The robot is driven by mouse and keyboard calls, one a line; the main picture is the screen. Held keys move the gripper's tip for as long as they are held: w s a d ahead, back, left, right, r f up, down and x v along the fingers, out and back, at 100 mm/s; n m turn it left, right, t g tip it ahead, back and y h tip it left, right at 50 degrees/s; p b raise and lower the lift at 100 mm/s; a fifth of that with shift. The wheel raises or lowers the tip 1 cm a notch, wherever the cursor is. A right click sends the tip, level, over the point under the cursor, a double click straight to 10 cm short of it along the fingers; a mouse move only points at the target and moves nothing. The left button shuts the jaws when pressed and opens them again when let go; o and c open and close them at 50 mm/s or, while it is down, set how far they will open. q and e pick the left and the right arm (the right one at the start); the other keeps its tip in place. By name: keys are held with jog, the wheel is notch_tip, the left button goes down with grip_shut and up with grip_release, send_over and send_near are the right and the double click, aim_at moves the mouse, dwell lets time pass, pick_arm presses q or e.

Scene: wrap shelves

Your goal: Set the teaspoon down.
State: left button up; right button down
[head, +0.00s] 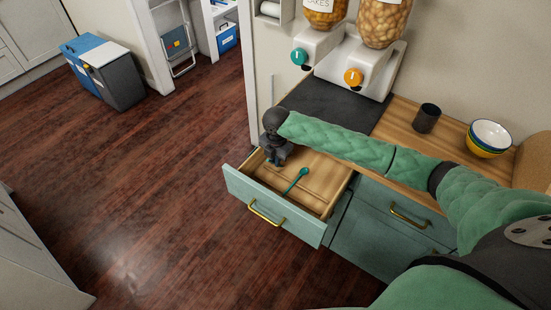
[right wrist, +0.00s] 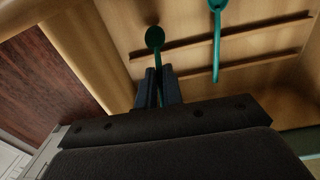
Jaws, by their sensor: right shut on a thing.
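My right gripper (head: 277,162) is inside the open drawer, near its back left. In the right wrist view its two fingers (right wrist: 159,88) are shut on the handle of a dark teal teaspoon (right wrist: 155,38). The teaspoon's bowl sticks out beyond the fingertips, over the drawer's wooden floor. I cannot tell whether it touches the floor. A second teal spoon (head: 297,180) lies in the drawer, apart from the gripper; it also shows in the right wrist view (right wrist: 216,40). My left gripper is not in view.
The drawer (head: 271,213) has a green front, a brass handle and thin wooden strips across its floor. The counter above holds dispensers (head: 357,56), a dark cup (head: 426,118) and stacked bowls (head: 488,138). Bare wooden floor (head: 150,190) lies to the left.

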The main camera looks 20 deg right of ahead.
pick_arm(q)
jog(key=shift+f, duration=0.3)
pick_arm(e)
jog(key=shift+f, duration=0.3)
jog(key=c, duration=1.5)
grip_release()
jog(key=shift+f, duration=0.1)
jog(key=shift+c, duration=0.2)
